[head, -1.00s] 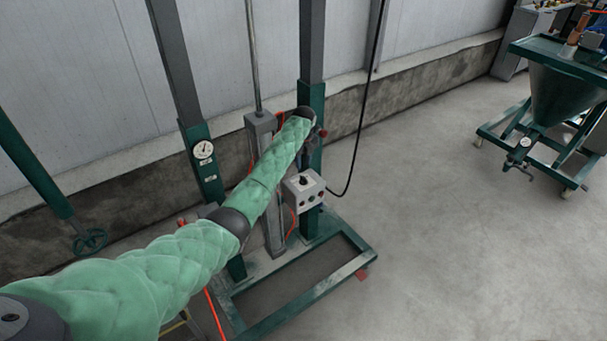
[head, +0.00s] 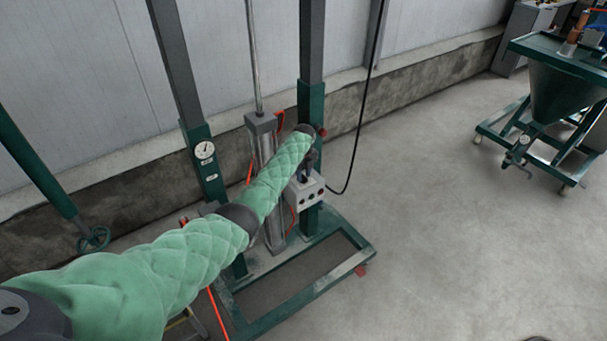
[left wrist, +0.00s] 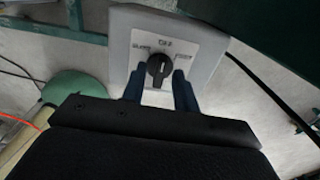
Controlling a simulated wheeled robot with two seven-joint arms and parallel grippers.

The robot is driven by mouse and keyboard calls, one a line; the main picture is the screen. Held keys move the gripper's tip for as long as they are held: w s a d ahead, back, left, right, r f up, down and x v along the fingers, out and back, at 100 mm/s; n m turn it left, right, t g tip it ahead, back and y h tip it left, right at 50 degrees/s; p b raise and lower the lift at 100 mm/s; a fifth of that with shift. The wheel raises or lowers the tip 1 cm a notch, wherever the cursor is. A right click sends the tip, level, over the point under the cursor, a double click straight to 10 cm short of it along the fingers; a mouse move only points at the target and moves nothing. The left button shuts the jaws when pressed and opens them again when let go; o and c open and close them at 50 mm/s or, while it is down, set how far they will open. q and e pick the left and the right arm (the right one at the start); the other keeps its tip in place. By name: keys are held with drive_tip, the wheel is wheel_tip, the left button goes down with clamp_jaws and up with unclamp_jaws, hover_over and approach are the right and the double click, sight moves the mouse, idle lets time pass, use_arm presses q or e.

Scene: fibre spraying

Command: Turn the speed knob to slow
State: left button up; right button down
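The speed knob (left wrist: 159,71) is black with a pale mark and sits on the light grey face of a control box (left wrist: 206,48). Lettering shows above it, with a label on each side that looks like SLOW on the left and FAST on the right. The mark points roughly upward, between the labels. My left gripper (left wrist: 159,88) is open, its two dark fingers on either side of the knob's lower part; I cannot tell whether they touch it. In the head view the left gripper (head: 308,172) is at the top of the control box (head: 305,192) and hides the knob. My right gripper is not in view.
The box is mounted on a green post (head: 312,105) of a frame with a base (head: 300,292) on the floor. A black cable (head: 361,125) hangs at its right. A green hopper cart (head: 560,95) stands far right. The floor between is clear.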

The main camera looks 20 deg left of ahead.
use_arm(q)
clamp_jaws()
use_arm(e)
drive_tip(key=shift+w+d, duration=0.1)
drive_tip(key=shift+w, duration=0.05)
use_arm(q)
drive_tip(key=shift+n, duration=0.4)
drive_tip(key=n, duration=0.2)
drive_tip(key=shift+n, duration=0.4)
drive_tip(key=n, duration=0.2)
drive_tip(key=shift+n+p, duration=0.3)
drive_tip(key=shift+n, duration=1.7)
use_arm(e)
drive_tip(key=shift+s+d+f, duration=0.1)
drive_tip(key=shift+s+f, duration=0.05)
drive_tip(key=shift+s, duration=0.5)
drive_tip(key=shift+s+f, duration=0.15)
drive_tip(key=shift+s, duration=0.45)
use_arm(q)
drive_tip(key=shift+w+n, duration=0.1)
drive_tip(key=shift+n, duration=0.2)
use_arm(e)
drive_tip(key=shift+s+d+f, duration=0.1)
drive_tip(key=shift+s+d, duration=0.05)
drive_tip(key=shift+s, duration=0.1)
